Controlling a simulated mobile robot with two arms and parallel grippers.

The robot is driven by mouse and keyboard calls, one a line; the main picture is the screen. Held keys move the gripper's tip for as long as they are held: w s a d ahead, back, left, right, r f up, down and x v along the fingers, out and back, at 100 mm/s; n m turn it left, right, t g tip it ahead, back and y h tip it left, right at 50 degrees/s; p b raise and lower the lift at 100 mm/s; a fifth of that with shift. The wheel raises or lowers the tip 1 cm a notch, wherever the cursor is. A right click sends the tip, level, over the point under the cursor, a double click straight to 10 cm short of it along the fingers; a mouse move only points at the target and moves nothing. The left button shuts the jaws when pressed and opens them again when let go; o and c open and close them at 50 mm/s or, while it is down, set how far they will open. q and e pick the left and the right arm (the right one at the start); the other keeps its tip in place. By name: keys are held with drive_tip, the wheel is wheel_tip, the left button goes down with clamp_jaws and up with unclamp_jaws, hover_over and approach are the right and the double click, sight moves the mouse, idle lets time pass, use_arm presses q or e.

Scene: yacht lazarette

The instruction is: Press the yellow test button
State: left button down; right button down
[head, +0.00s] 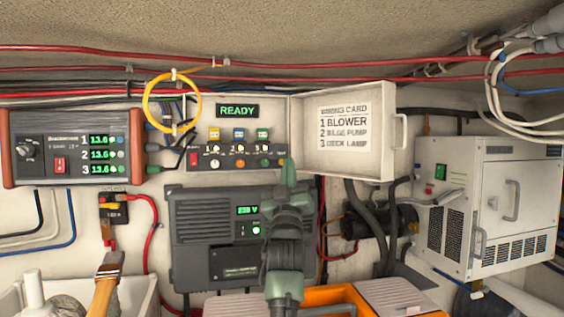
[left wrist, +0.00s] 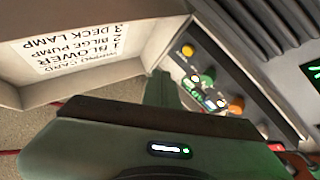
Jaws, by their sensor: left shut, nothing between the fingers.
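The yellow button (left wrist: 187,50) is a round cap at the end of the switch panel (left wrist: 222,75), beside the open lid. In the head view the yellow button (head: 282,162) shows only as a sliver at the panel's right end, mostly hidden by my gripper. My left gripper (head: 288,167) is shut and empty, its tips pointing up in front of that end. In the left wrist view the left gripper (left wrist: 160,80) has its tips near the yellow button, with a small gap in the picture. I cannot tell the depth between them. My right gripper is not in view.
A display (head: 237,111) above the panel reads READY. The open lid (head: 393,128) bears a wiring card (head: 344,128). A grey unit (head: 198,230) showing 230 V is below. A yellow cable loop (head: 147,101) hangs at left. A brush (head: 106,280) stands at lower left.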

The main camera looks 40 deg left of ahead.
use_arm(q)
drive_tip(key=shift+w+a, duration=1.05)
drive_tip(key=shift+a, duration=0.2)
drive_tip(key=shift+w+a, duration=0.1)
drive_tip(key=shift+a, duration=0.05)
idle(1.1)
drive_tip(key=shift+w+a, duration=0.15)
drive_tip(key=shift+a, duration=0.05)
drive_tip(key=shift+w+a, duration=0.2)
drive_tip(key=shift+a, duration=0.05)
idle(0.9)
drive_tip(key=shift+d, duration=0.1)
drive_tip(key=shift+s+d, duration=0.45)
drive_tip(key=shift+d, duration=0.05)
drive_tip(key=shift+s+d+b, duration=0.5)
drive_tip(key=shift+s+d, duration=1.15)
drive_tip(key=shift+d, duration=0.25)
